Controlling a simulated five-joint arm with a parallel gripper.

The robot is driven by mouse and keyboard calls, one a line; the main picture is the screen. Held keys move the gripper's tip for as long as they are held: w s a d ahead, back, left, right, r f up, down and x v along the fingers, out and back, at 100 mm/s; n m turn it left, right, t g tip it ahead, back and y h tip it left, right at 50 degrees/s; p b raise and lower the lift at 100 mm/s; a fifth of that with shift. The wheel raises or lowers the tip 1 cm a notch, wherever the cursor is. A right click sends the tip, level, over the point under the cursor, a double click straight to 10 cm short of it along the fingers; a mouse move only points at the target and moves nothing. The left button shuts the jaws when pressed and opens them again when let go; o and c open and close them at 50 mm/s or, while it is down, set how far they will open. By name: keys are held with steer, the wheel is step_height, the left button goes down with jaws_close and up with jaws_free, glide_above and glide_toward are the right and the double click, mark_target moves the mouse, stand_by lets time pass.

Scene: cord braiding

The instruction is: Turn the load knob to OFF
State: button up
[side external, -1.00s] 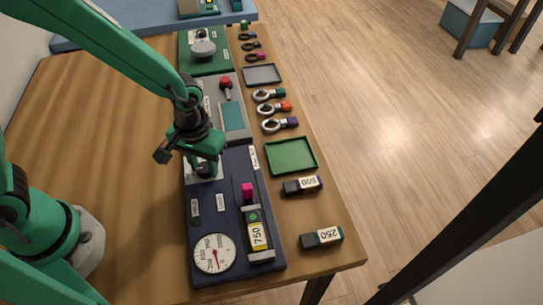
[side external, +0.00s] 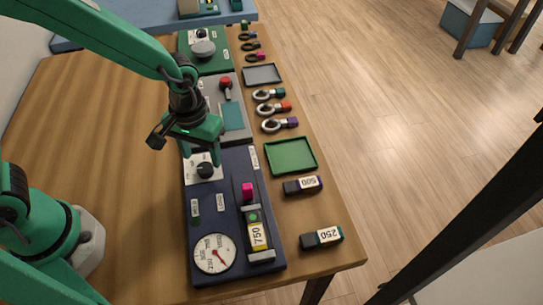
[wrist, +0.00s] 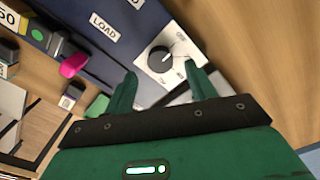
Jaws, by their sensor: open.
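The load knob (side external: 205,170) is a black round knob on a white plate (side external: 193,176), at the far end of the dark blue unit (side external: 215,199). In the wrist view the knob (wrist: 160,58) has a white pointer mark aimed up and right, between small labels too blurred to read for certain. A "LOAD" label (wrist: 103,26) sits beside it. My gripper (side external: 200,157) is open and empty, just above and behind the knob, apart from it. In the wrist view its fingers (wrist: 160,76) stand apart, below the knob in the picture.
The blue unit also holds a round gauge (side external: 214,253) and a slider with a magenta knob (side external: 247,190) and a 750 block (side external: 257,236). Blocks marked 500 (side external: 303,185) and 250 (side external: 322,237) and a green tray (side external: 290,155) lie right. The left tabletop is clear.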

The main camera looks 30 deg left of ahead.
steer(key=shift+r, duration=2)
step_height(320, 180, up, 7)
glide_above(204, 168)
steer(key=s+a+r+m+t, duration=0.1)
steer(key=s+a+r+t, duration=0.1)
steer(key=a, duration=0.5)
steer(key=s+a+r+m+t, duration=0.1)
steer(key=s+a+r+t, duration=0.2)
steer(key=s+a+r, duration=0.2)
steer(key=shift+s+a+t, duration=0.3)
steer(key=shift+s+a, duration=0.4)
steer(key=shift+a, duration=0.3)
